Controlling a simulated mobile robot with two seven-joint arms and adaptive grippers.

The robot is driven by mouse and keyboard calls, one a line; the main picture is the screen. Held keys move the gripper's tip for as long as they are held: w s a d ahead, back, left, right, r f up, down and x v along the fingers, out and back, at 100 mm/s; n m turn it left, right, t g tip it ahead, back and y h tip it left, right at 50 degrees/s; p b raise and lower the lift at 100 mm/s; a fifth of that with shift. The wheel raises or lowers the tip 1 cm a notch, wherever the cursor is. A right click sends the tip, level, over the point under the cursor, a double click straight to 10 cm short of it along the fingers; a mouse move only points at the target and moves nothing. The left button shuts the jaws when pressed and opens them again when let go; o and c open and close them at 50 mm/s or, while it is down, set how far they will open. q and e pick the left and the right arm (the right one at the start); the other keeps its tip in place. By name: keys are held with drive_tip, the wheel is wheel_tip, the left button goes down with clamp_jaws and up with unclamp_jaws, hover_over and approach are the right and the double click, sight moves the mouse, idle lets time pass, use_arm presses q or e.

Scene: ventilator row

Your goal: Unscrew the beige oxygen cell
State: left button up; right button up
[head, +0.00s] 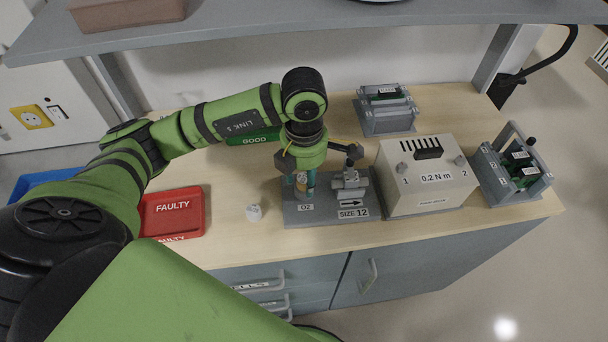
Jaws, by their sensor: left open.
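The beige oxygen cell (301,181) stands upright at the O2 label on a grey base plate (330,215), partly hidden by my gripper. A teal upright part shows right beside it. My left gripper (318,164) is over the cell from above, with its jaws spread open. I cannot tell whether a fingertip touches the cell. My right gripper is out of view.
A small white cylinder (254,212) stands left of the plate. A red FAULTY tray (172,222) lies further left, and a green GOOD tray (254,139) is partly behind my arm. A 0.2 N m box (430,185) and grey racks (387,125) stand right. A shelf overhangs the back.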

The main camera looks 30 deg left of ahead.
use_arm(q)
drive_tip(key=shift+f+m+b, duration=0.15)
drive_tip(key=shift+m+b, duration=1.9)
drive_tip(key=shift+m, duration=0.25)
drive_tip(key=shift+m+b, duration=1.45)
drive_tip(key=shift+m, duration=0.15)
drive_tip(key=shift+m+b, duration=0.35)
drive_tip(key=shift+m, duration=0.15)
drive_tip(key=shift+m+b, duration=2.8)
drive_tip(key=shift+m, duration=0.3)
drive_tip(key=shift+m+b, duration=0.6)
drive_tip(key=shift+m, duration=0.9)
